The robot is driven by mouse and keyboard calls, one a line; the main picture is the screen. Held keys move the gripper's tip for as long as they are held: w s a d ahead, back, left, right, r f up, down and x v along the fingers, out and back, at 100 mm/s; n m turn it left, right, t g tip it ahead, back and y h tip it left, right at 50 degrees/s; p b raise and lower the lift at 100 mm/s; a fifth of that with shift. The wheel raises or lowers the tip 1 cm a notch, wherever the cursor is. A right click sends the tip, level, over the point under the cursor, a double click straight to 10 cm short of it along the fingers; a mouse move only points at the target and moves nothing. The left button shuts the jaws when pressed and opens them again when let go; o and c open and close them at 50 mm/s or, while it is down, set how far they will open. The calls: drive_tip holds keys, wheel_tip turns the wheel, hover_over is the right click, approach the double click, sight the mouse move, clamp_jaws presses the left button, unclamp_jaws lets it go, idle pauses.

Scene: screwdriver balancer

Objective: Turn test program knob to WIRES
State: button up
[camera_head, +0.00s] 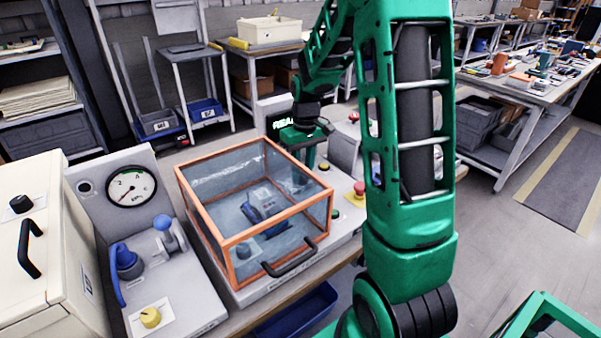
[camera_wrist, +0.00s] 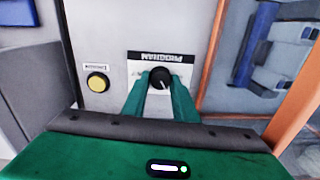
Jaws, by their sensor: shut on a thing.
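The test program knob (camera_wrist: 160,78) is a round black knob with a light pointer line, on a white plate (camera_wrist: 146,57) whose printing reads PROGRAM upside down in the wrist view. My gripper (camera_wrist: 161,84) is shut on the knob, one green finger on each side of it. In the head view my gripper (camera_head: 303,135) is at the back right of the clear box, and the knob is hidden there. The small labels around the knob are too small to read, so I cannot tell which setting the pointer marks.
A yellow button (camera_wrist: 97,82) is left of the knob in the wrist view. The clear box with an orange frame (camera_head: 237,240) stands close beside my gripper. A red button (camera_head: 359,188) and a green button (camera_head: 335,213) are on the panel right of the box.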

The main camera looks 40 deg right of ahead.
drive_tip(key=shift+w+r, duration=0.1)
drive_tip(key=shift+w, duration=0.1)
drive_tip(key=o, duration=1.1)
drive_tip(key=shift+s, duration=0.1)
drive_tip(key=r, duration=1)
drive_tip(key=shift+d+r, duration=0.3)
drive_tip(key=s+a+m, duration=0.1)
drive_tip(key=s+m, duration=0.1)
drive_tip(key=s, duration=0.7)
drive_tip(key=s+a+f+m, duration=0.1)
drive_tip(key=s+m, duration=0.1)
drive_tip(key=s, duration=0.8)
drive_tip(key=s+a+m, duration=0.1)
drive_tip(key=s+m, duration=0.1)
drive_tip(key=s, duration=0.8)
drive_tip(key=shift+s+f, duration=0.15)
drive_tip(key=shift+s, duration=0.1)
